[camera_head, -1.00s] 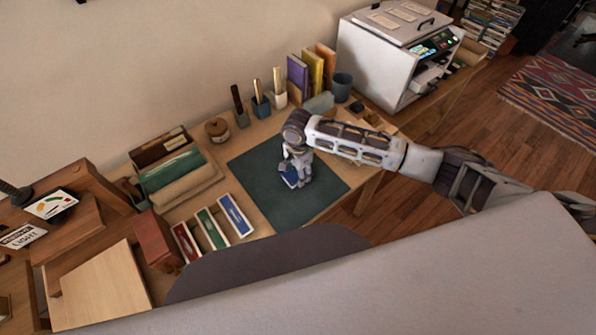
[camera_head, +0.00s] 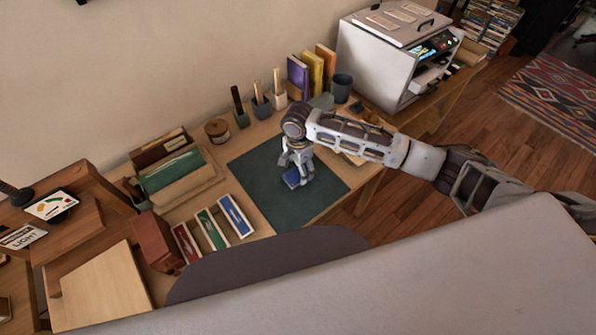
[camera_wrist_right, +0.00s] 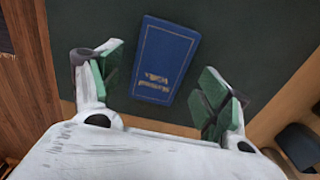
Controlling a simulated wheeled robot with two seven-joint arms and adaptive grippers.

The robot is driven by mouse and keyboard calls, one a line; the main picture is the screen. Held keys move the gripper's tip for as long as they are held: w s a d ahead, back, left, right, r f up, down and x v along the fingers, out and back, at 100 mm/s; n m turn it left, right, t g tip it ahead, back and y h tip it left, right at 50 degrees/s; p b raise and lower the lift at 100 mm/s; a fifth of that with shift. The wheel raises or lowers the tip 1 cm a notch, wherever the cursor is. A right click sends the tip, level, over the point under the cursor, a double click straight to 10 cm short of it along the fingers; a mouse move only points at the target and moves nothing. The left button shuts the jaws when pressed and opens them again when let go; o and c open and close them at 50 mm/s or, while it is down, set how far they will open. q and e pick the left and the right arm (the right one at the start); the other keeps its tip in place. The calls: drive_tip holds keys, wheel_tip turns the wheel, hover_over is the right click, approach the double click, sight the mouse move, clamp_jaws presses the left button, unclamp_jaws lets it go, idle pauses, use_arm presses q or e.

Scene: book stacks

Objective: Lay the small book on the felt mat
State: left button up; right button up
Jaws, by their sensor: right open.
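The small book is blue with pale lettering and a thin border. It lies flat on the dark green felt mat (camera_head: 260,190), on the desk. In the head view the book (camera_head: 293,178) is partly hidden by my right gripper (camera_head: 297,165), which is just above it. In the right wrist view the whole book (camera_wrist_right: 165,60) shows on the mat (camera_wrist_right: 230,40). The green-padded fingers of my right gripper (camera_wrist_right: 163,92) are spread wide to either side, apart from the book. My left gripper is not in view.
Red, green and blue trays (camera_head: 212,230) stand left of the mat. Pen cups, upright books (camera_head: 312,72) and a dark cup (camera_head: 342,88) line the back. A white machine (camera_head: 392,60) stands at the right. The mat's front is clear.

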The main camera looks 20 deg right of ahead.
wheel_tip(320, 180, up, 10)
drive_tip(key=shift+f, duration=0.25)
idle(0.7)
